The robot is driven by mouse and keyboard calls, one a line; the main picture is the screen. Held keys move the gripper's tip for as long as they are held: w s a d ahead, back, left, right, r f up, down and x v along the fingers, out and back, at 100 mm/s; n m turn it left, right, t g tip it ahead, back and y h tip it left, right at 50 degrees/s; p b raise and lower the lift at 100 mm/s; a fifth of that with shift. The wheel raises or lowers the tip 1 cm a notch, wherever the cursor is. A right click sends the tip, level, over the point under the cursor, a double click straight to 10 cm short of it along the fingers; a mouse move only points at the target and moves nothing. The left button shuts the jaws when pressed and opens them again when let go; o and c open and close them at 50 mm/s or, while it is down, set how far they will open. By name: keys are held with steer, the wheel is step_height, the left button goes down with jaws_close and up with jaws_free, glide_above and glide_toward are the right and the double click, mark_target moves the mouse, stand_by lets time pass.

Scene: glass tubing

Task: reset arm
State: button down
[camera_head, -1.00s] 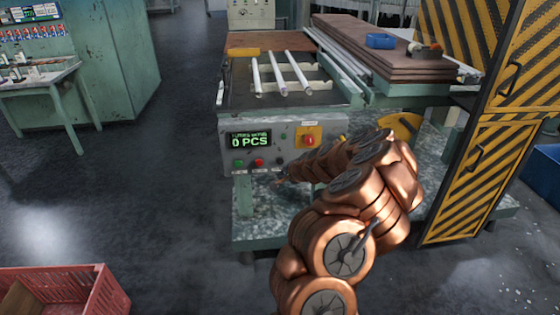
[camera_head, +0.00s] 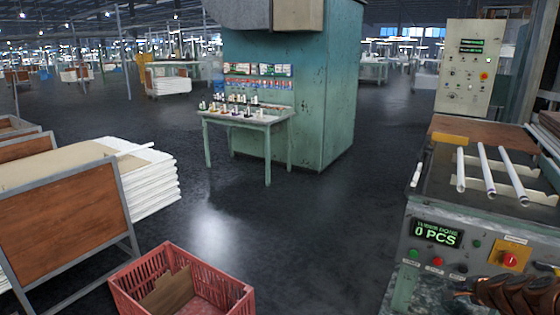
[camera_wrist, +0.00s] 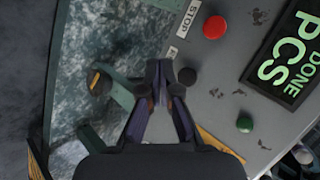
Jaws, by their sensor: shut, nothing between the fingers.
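My gripper (camera_wrist: 160,82) shows in the wrist view with its fingers together and nothing between them. It is in front of the grey control panel (camera_wrist: 225,75), close to a black button (camera_wrist: 187,76) in the picture; I cannot tell whether it touches. Part of my copper arm shows at the lower right corner of the head view, and the gripper is hard to make out there. The panel's display (camera_head: 437,234) reads 0 PCS. Pale tubes (camera_head: 487,170) lie on the machine top above it.
A red crate (camera_head: 235,300) stands on the floor at the bottom. Stacked white sheets (camera_head: 150,185) on a rack are at the left. A green cabinet (camera_head: 340,90) with a small table (camera_head: 275,119) stands in the middle. The dark floor between is clear.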

steer(key=a+r+n+g+y+p, duration=0.1)
steer(key=a+r+n+y, duration=0.15)
steer(key=a+r, duration=0.55)
steer(key=w+a+r+n+y+p, duration=0.1)
steer(key=a+r+n+y+p, duration=0.2)
steer(key=a, duration=0.9)
steer(key=a+r+n+g+y, duration=0.1)
steer(key=a+r+n, duration=0.4)
steer(key=a, duration=0.4)
steer(key=s+a+r+n+g+p, duration=0.25)
steer(key=s+a+r+n, duration=0.2)
steer(key=s+a, duration=0.65)
steer(key=s+a+r+n+g+h+p, duration=0.1)
steer(key=s+r+g+h+p, duration=0.1)
steer(key=s, duration=1.1)
steer(key=s+a+r+n+g+h+p, duration=0.1)
steer(key=s+g, duration=0.4)
steer(key=s, duration=0.9)
step_height(320, 180, up, 2)
steer(key=shift+a+r+n+h+p, duration=0.25)
steer(key=shift+n+h+p, duration=0.3)
steer(key=shift+n+p, duration=0.2)
steer(key=shift+s+d, duration=0.1)
steer(key=shift+d, duration=0.05)
